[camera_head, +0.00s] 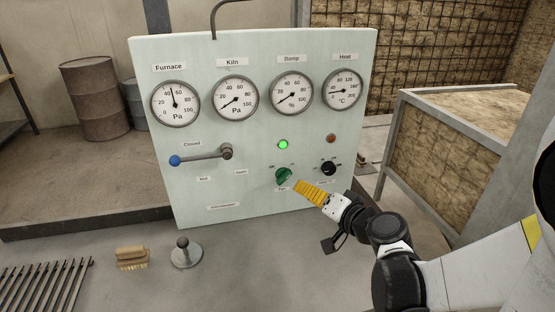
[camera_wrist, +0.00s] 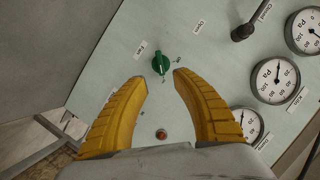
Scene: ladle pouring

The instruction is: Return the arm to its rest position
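My gripper (camera_head: 302,188) is in front of the lower right part of a pale green control panel (camera_head: 205,195), just right of a green knob (camera_head: 283,175). In the wrist view the two yellow fingers of my gripper (camera_wrist: 161,77) are spread apart with nothing between them. The green knob (camera_wrist: 161,63) shows just beyond the fingertips, and the fingers look clear of it. My arm reaches in from the lower right of the head view. A green lamp (camera_head: 283,144) above the knob is lit.
A blue-ended lever (camera_head: 200,157) and several gauges (camera_head: 175,103) are on the panel. A black knob (camera_head: 328,168) is close to my gripper. A brush (camera_head: 132,257), a round-based tool (camera_head: 186,253) and a metal grate (camera_head: 45,285) lie in front. A framed bin (camera_head: 440,150) stands at the right.

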